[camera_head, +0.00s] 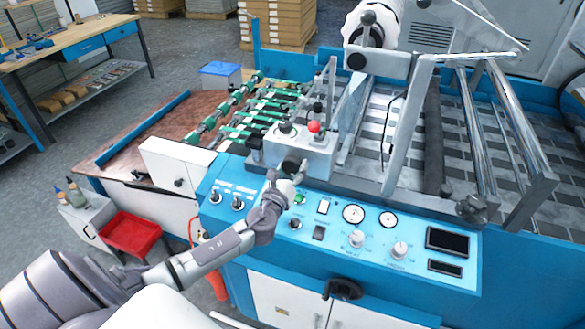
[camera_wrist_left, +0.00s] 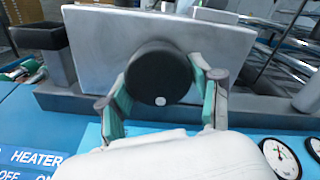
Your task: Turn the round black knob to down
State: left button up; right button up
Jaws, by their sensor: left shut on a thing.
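The round black knob (camera_wrist_left: 159,74) sits on the front face of a grey metal box (camera_wrist_left: 90,35) in the left wrist view. My left gripper (camera_wrist_left: 165,92) has one finger on each side of the knob and is shut on it. In the head view the knob (camera_head: 291,165) shows just above my left gripper (camera_head: 286,182), partly hidden by the fingers. A small light dot shows low on the knob's face. My right gripper is in neither view.
The blue control panel (camera_head: 335,221) lies below, with dials, switches and a green button (camera_head: 300,198) close to the gripper. A black handwheel (camera_head: 343,289) juts from the machine's front. Metal rollers (camera_head: 480,130) are at the right.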

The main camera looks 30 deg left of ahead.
pick_arm(q)
jog(key=shift+f, duration=0.1)
jog(key=o, duration=1.1)
jog(key=v, duration=1.2)
jog(key=shift+s, duration=0.1)
